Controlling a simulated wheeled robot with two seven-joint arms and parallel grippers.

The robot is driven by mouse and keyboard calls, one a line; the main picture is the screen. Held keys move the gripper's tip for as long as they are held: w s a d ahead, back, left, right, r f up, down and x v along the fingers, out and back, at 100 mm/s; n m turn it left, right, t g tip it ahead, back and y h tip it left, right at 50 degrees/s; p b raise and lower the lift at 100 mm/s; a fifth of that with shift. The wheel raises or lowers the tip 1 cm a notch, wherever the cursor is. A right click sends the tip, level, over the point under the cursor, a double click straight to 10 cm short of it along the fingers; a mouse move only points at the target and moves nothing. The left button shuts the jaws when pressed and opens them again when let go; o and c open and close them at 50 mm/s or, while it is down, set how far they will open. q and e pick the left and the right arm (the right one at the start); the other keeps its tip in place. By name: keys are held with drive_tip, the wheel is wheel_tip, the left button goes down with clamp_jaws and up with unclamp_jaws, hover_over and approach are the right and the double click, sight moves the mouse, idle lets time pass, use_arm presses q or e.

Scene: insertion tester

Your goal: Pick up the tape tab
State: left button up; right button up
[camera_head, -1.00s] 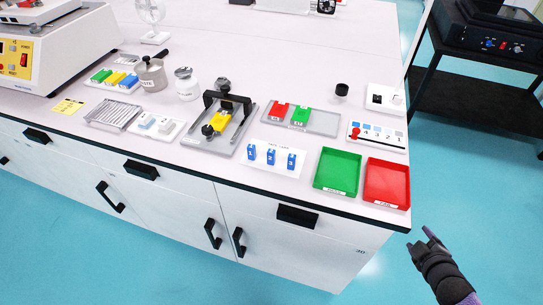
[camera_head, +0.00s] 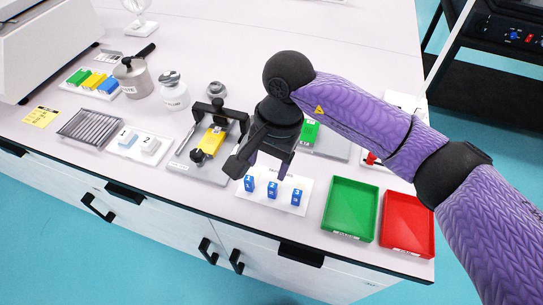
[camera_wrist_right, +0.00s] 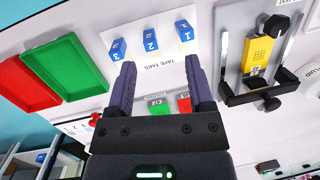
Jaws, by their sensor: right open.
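Three blue tape tabs stand in a row on a white card (camera_head: 305,184) on the bench: tab 1 (camera_head: 249,183), tab 2 (camera_head: 272,188) and tab 3 (camera_head: 296,197). In the right wrist view, tab 1 (camera_wrist_right: 185,31), tab 2 (camera_wrist_right: 150,40) and tab 3 (camera_wrist_right: 118,50) lie beyond the fingertips, on the card marked TAPE TABS. My right gripper (camera_head: 262,168) is open and empty, above the bench just behind the tabs. Its fingers also show in the right wrist view (camera_wrist_right: 158,68), apart from the tabs. My left gripper is not in view.
A fixture with a yellow block (camera_head: 211,141) stands left of the gripper. A green tray (camera_head: 350,207) and a red tray (camera_head: 407,222) lie to the right. My right arm partly hides a tray with a green block (camera_head: 309,132).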

sight(273, 186)
drive_tip(key=shift+w+d+n+t+h, duration=0.4)
drive_tip(key=shift+w+n+h, duration=0.1)
drive_tip(key=shift+n+h, duration=0.25)
drive_tip(key=shift+s+d+f+b, duration=0.1)
drive_tip(key=shift+d+f+b, duration=0.1)
drive_tip(key=shift+f, duration=0.2)
drive_tip(key=shift+s+d+f+b, duration=0.1)
drive_tip(key=shift+f+b, duration=0.05)
drive_tip(key=shift+f, duration=0.25)
drive_tip(key=f, duration=0.2)
drive_tip(key=f+b, duration=0.1)
drive_tip(key=f, duration=0.2)
drive_tip(key=f+b, duration=0.1)
drive_tip(key=f, duration=0.1)
drive_tip(key=shift+s+a+f, duration=0.2)
drive_tip(key=shift+a+f, duration=0.15)
drive_tip(key=shift+f, duration=0.05)
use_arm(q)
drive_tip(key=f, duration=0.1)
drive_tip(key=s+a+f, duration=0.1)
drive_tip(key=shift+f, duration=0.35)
use_arm(e)
drive_tip(key=shift+r, duration=0.1)
clamp_jaws()
